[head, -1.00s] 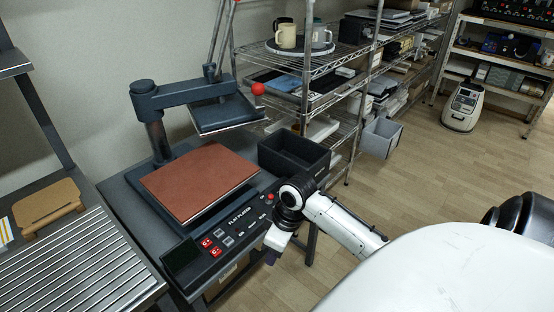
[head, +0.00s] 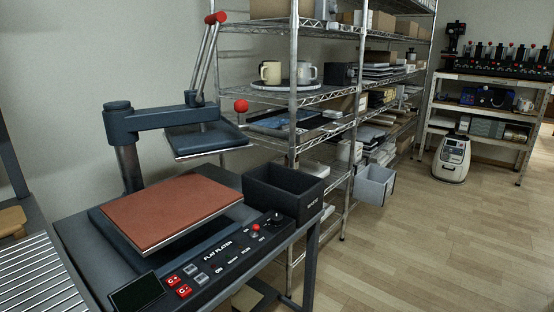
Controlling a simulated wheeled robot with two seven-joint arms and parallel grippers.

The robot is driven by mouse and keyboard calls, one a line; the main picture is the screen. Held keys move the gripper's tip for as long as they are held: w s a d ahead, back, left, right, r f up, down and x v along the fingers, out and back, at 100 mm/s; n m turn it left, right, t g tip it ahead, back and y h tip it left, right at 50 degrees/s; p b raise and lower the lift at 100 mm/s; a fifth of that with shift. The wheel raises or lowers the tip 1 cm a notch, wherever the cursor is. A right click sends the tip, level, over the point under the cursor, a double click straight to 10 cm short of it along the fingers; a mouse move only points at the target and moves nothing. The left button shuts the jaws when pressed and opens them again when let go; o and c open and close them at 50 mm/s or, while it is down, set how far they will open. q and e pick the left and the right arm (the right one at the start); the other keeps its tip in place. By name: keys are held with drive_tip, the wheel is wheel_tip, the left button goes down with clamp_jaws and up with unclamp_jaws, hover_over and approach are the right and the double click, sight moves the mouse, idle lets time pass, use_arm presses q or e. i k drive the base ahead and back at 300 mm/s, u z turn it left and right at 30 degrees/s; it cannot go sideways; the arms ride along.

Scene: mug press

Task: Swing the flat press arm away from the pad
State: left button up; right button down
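The flat press stands on a dark table at the left of the head view. Its dark press arm (head: 165,120) reaches from the post at the back left toward the right. The heated plate (head: 205,139) hangs under the arm's end, over the back right side of the red-brown pad (head: 171,207) and raised above it. A two-rod lever (head: 206,58) with a red knob stands up from the arm's end. A second red ball knob (head: 241,106) is at the plate's right. Neither gripper shows in this view.
A black bin (head: 283,190) stands just right of the pad, behind the control panel (head: 217,262). A wire shelf (head: 294,95) with mugs and boxes rises behind it. A slatted conveyor (head: 38,280) is at the left. The wooden floor (head: 430,240) at the right is clear.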

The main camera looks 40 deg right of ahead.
sight(122, 127)
drive_tip(key=z, duration=2.05)
drive_tip(key=i, duration=0.75)
drive_tip(key=u, duration=2.15)
